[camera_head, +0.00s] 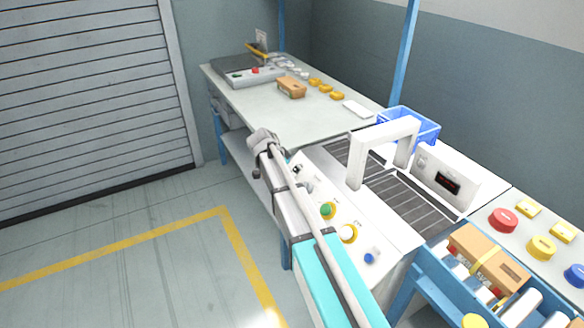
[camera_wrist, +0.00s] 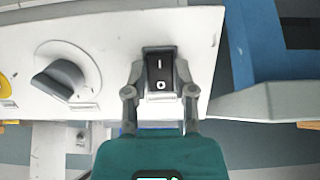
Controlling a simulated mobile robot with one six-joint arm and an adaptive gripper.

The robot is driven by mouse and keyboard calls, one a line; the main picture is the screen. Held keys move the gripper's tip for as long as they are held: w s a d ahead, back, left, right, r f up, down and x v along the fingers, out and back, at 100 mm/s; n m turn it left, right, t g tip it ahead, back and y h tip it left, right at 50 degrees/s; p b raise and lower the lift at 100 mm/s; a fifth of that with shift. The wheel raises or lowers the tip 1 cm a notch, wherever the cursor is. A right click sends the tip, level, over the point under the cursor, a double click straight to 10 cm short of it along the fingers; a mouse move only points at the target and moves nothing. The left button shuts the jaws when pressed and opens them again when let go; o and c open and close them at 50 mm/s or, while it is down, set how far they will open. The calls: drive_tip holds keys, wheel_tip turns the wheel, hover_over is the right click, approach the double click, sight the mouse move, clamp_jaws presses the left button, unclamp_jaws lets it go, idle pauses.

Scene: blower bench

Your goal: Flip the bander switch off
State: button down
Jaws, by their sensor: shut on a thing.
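The bander switch (camera_wrist: 159,67) is a black rocker marked I and O in the wrist view, set near the end of a white panel (camera_wrist: 110,30). My gripper (camera_wrist: 161,78) has one finger on each side of it and is shut on its housing. Which side of the rocker is pressed in, I cannot tell. In the head view the bander panel (camera_head: 398,238) lies beside my arm, and my wrist and arm hide much of its far end.
A grey rotary knob (camera_wrist: 60,84) sits left of the switch. Along the panel are a green button (camera_head: 327,210), a white-yellow button (camera_head: 348,233) and a blue button (camera_head: 370,258). A white arch (camera_head: 356,168) stands behind. A blue bin (camera_head: 420,128) is beyond it.

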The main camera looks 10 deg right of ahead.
drive_tip(key=shift+w+r+y, duration=0.1)
drive_tip(key=shift+w+y, duration=0.2)
drive_tip(key=shift+w, duration=0.1)
drive_tip(key=c, duration=0.5)
unclamp_jaws()
drive_tip(key=shift+o, duration=0.3)
drive_tip(key=shift+s, duration=0.1)
drive_tip(key=shift+s, duration=0.1)
